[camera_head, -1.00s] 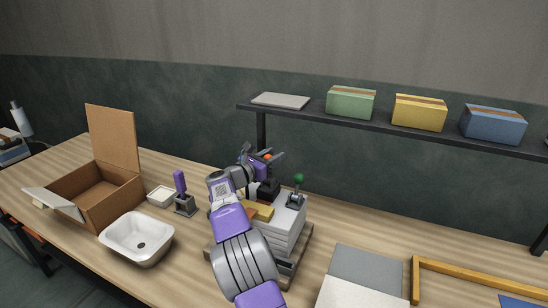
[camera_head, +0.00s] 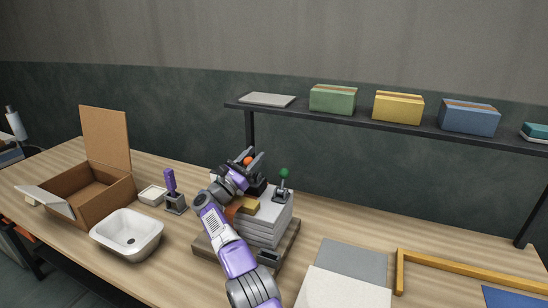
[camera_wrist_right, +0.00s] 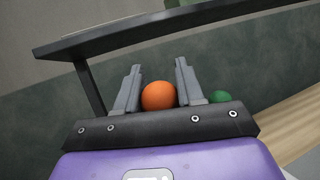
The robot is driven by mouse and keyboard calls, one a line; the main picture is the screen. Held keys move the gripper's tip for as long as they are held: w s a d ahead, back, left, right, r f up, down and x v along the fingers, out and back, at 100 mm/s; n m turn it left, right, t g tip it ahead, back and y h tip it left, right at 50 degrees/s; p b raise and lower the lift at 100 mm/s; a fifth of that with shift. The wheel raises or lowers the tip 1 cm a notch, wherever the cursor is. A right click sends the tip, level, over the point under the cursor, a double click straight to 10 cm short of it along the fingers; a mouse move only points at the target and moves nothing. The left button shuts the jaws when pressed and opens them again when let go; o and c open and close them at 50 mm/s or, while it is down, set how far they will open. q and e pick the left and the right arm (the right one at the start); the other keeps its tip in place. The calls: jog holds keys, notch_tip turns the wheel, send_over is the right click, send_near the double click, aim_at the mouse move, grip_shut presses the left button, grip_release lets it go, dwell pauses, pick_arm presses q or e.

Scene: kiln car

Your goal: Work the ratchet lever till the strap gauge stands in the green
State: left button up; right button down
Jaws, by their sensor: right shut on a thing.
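My right gripper (camera_head: 249,160) is shut on an orange ball knob (camera_wrist_right: 158,96), which shows between its two fingers in the right wrist view. The knob sits above the far left side of a stack of grey slabs (camera_head: 262,229). I take it for the ratchet lever's knob; the lever's shaft is hidden behind my gripper and arm. A second small lever with a green knob (camera_head: 284,173) stands on top of the stack, right of my gripper. It also shows in the right wrist view (camera_wrist_right: 220,97). I cannot make out the strap gauge. My left gripper is not in view.
A black shelf (camera_head: 400,130) with several coloured boxes runs behind the bench. A white basin (camera_head: 128,235), an open cardboard box (camera_head: 104,198) and a purple-handled tool (camera_head: 170,182) in a grey holder stand left. Flat grey and pale sheets (camera_head: 345,290) lie right.

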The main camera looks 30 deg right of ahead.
aim_at(246, 166)
jog(key=shift+s+a+h, duration=0.15)
jog(key=shift+a+h, duration=0.1)
jog(key=shift+h, duration=0.15)
jog(key=shift+f+m, duration=0.1)
jog(key=shift+m, duration=0.2)
jog(key=c, duration=0.7)
grip_release()
jog(key=shift+s, duration=0.1)
jog(key=shift+c, duration=0.2)
jog(key=shift+a, duration=0.15)
jog(key=shift+a+f+b, duration=0.15)
jog(key=shift+f+b, duration=0.05)
jog(key=shift+b, duration=0.15)
jog(key=shift+b+v, duration=0.95)
jog(key=shift+v, duration=0.05)
jog(key=v, duration=0.4)
jog(key=shift+b, duration=0.3)
jog(key=shift+s+a+f, duration=0.1)
jog(key=shift+a+f, duration=0.1)
jog(key=shift+a, duration=0.25)
